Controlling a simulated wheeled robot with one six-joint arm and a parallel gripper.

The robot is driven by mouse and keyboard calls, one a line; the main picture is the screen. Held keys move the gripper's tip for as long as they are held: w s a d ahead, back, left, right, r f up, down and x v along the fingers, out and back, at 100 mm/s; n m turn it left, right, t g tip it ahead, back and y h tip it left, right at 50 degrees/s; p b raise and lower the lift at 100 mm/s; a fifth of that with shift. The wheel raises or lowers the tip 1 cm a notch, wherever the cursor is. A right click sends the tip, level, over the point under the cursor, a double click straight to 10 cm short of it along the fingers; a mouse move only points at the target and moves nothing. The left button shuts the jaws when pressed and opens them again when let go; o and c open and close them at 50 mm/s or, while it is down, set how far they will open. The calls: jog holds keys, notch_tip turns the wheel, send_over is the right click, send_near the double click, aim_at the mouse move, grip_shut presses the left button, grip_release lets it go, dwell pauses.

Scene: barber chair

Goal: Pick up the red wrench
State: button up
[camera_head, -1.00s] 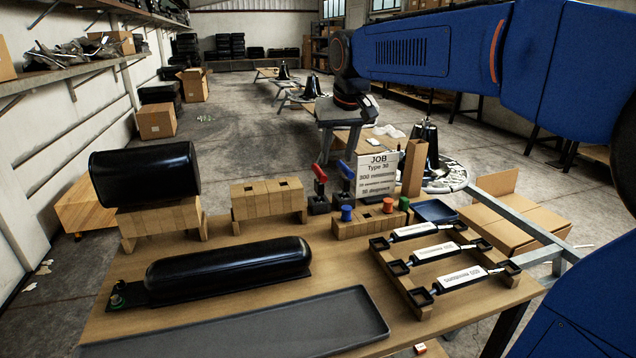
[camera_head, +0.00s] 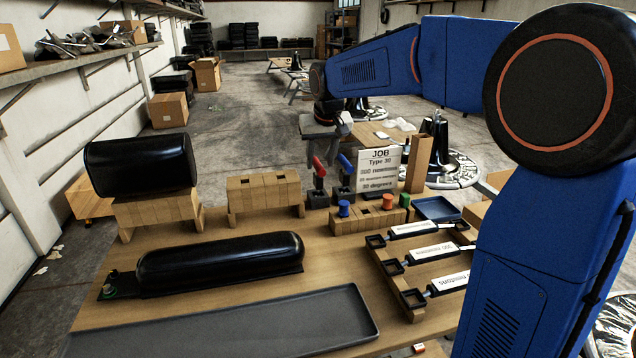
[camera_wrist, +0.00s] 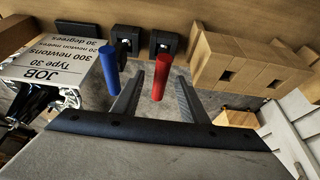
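The red wrench (camera_head: 318,167) stands upright in a black holder (camera_head: 317,199) at the back of the wooden table. Beside it to the right, the blue wrench (camera_head: 346,164) stands in a similar holder. In the wrist view, my gripper (camera_wrist: 160,75) is open, with one finger to each side of the red wrench (camera_wrist: 160,84) in the picture. The blue wrench (camera_wrist: 110,76) shows outside the left finger. I cannot tell whether the red wrench's handle is fully between the fingers in depth; no contact is visible.
A JOB sign (camera_head: 379,172) stands right of the wrenches. A wooden block stand (camera_head: 264,194) is to their left. A block with small coloured spools (camera_head: 362,222) is in front. Black cylinders, a grey tray (camera_head: 230,330) and labelled white tools (camera_head: 434,253) take up the table.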

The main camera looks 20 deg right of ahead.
aim_at(318, 184)
jog(key=shift+x, duration=3.5)
jog(key=shift+s+a, duration=0.1)
grip_shut()
